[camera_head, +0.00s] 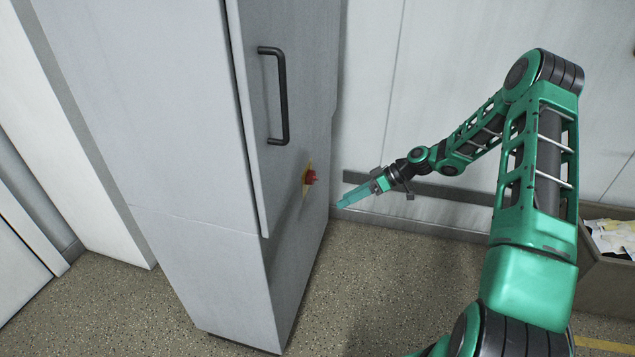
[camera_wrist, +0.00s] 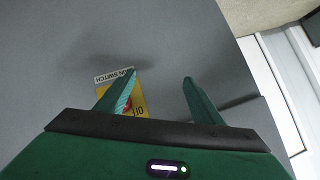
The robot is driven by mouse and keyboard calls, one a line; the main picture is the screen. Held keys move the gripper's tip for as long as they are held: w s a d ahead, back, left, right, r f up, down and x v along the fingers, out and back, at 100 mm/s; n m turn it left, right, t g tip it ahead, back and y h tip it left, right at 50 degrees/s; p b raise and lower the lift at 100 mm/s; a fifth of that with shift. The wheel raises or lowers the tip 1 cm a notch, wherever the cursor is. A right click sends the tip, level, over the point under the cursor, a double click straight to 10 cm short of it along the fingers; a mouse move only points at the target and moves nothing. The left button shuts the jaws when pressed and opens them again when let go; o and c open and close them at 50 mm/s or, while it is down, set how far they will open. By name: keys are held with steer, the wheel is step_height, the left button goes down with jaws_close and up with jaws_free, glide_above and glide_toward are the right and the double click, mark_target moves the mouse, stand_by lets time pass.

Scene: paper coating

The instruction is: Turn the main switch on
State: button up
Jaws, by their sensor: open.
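The main switch (camera_head: 310,177) is a red knob on a yellow plate, on the face of the grey cabinet beside the door handle. My gripper (camera_head: 343,202) is just right of the knob and a little lower in the head view, its fingers pointing left toward the cabinet. In the wrist view the two green fingers of my gripper (camera_wrist: 158,77) are spread apart with nothing between them. The yellow switch plate (camera_wrist: 131,106) and its white label, partly reading "SWITCH", show behind the left finger.
The grey cabinet (camera_head: 180,170) stands on the speckled floor, with a black bar handle (camera_head: 283,95) above the switch. A dark rail (camera_head: 430,187) runs along the wall behind my arm. A brown box (camera_head: 606,278) with papers is at the right. Floor between cabinet and box is clear.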

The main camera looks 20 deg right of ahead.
steer(key=w+f+t+y, duration=0.2)
steer(key=w+t+y, duration=0.1)
steer(key=w, duration=0.2)
steer(key=t+y, duration=0.2)
steer(key=t, duration=0.2)
glide_toward(313, 178)
steer(key=d+f, duration=0.2)
steer(key=x, duration=1)
steer(key=shift+w, duration=0.5)
steer(key=c, duration=1)
